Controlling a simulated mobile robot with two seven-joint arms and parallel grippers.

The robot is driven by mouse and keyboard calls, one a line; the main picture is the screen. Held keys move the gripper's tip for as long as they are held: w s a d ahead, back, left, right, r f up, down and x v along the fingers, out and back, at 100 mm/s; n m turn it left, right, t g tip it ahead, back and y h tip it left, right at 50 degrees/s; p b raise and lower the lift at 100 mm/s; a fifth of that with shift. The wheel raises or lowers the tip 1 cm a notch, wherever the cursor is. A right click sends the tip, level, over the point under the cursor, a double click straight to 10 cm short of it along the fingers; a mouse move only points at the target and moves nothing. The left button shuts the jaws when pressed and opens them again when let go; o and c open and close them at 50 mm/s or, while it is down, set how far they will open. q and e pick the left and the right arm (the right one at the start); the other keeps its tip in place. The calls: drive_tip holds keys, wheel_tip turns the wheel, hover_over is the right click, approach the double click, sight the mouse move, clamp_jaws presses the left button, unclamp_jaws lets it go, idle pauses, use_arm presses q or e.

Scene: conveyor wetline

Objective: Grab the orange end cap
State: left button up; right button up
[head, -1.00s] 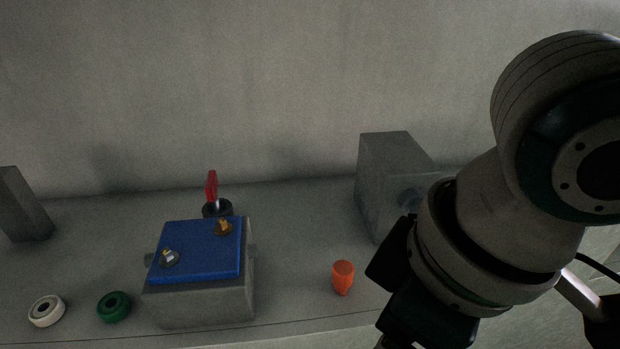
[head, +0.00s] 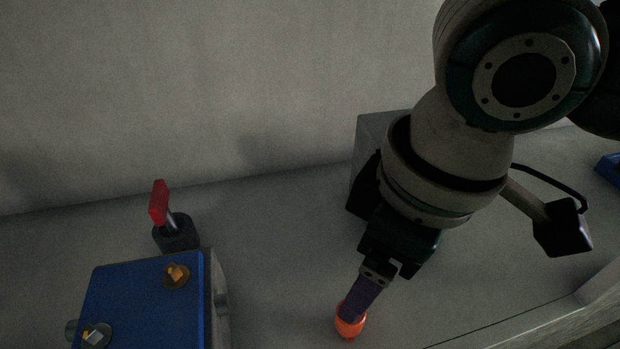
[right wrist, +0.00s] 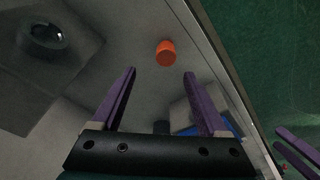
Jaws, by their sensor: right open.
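The orange end cap (head: 350,321) stands on the grey surface at the lower middle of the head view. It also shows in the right wrist view (right wrist: 166,53), beyond and between the two purple fingers. My right gripper (right wrist: 160,73) is open and empty. In the head view its fingers (head: 359,302) overlap the cap and hide part of it; the wrist view shows the cap ahead of the fingertips, with no visible contact.
A blue-topped block (head: 143,295) with two metal fittings stands at lower left. Behind it is a red-handled part (head: 158,203). A grey box (head: 376,130) stands behind my right arm. The surface between the blue block and the cap is clear.

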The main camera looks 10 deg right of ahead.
drive_tip(key=f, duration=0.3)
drive_tip(key=shift+s+a+b, duration=0.15)
drive_tip(key=shift+s+b, duration=0.25)
drive_tip(key=f+b, duration=0.2)
drive_tip(key=f, duration=0.1)
drive_tip(key=f+b, duration=0.1)
drive_tip(key=f, duration=0.1)
drive_tip(key=shift+w+a+f, duration=0.1)
drive_tip(key=shift+w+a, duration=0.15)
drive_tip(key=shift+a, duration=0.15)
use_arm(q)
drive_tip(key=f, duration=0.2)
drive_tip(key=s+f, duration=0.1)
drive_tip(key=f, duration=0.1)
drive_tip(key=shift+f, duration=0.25)
use_arm(e)
clamp_jaws()
